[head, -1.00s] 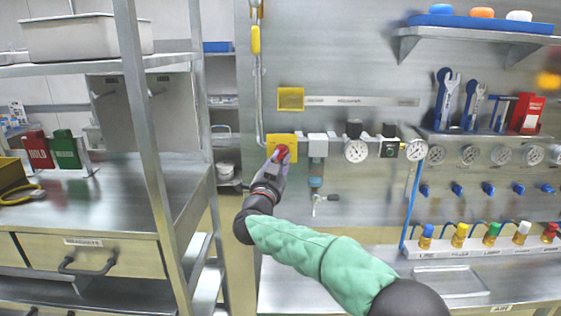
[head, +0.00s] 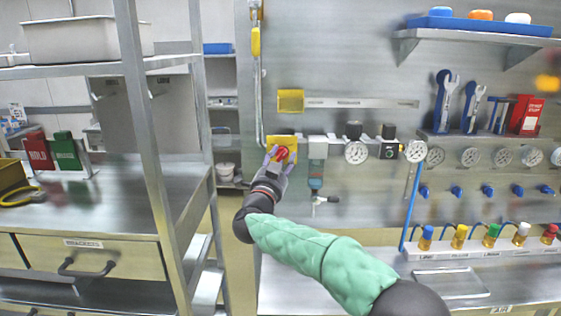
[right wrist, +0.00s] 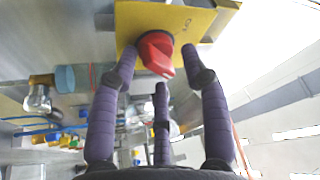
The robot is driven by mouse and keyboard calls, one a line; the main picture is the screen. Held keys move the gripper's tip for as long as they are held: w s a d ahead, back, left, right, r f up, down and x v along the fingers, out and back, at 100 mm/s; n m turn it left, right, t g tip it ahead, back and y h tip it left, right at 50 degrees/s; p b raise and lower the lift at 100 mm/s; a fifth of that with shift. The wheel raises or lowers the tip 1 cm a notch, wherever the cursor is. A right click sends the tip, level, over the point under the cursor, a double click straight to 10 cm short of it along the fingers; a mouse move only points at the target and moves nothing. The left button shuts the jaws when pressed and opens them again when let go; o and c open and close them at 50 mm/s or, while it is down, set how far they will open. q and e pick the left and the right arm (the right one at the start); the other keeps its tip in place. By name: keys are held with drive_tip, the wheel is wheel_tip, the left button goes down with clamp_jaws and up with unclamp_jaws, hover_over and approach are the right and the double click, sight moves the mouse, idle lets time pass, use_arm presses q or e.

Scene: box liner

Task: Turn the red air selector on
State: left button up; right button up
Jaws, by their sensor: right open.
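The red air selector (head: 282,153) is a red knob on a yellow plate (head: 283,140) fixed to the metal wall panel. In the right wrist view the red knob (right wrist: 156,53) stands out from the yellow plate (right wrist: 190,20), its handle pointing down and slightly right. My right gripper (head: 279,160) is open, with its purple fingers spread around the knob. In the right wrist view the fingertips (right wrist: 158,65) lie on both sides of the knob, with a gap visible on each side. A third finger is below it. My left gripper is not in view.
To the right of the plate are an air unit (head: 317,160) and a gauge (head: 356,152) on the panel. A metal rack post (head: 145,130) stands to the left. A bench with colored bottles (head: 490,236) is at the lower right.

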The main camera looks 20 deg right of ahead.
drive_tip(key=shift+f, duration=0.15)
drive_tip(key=shift+a, duration=0.1)
drive_tip(key=shift+s+a+f, duration=0.15)
drive_tip(key=shift+s, duration=0.1)
drive_tip(key=v, duration=1.1)
drive_tip(key=shift+s, duration=0.25)
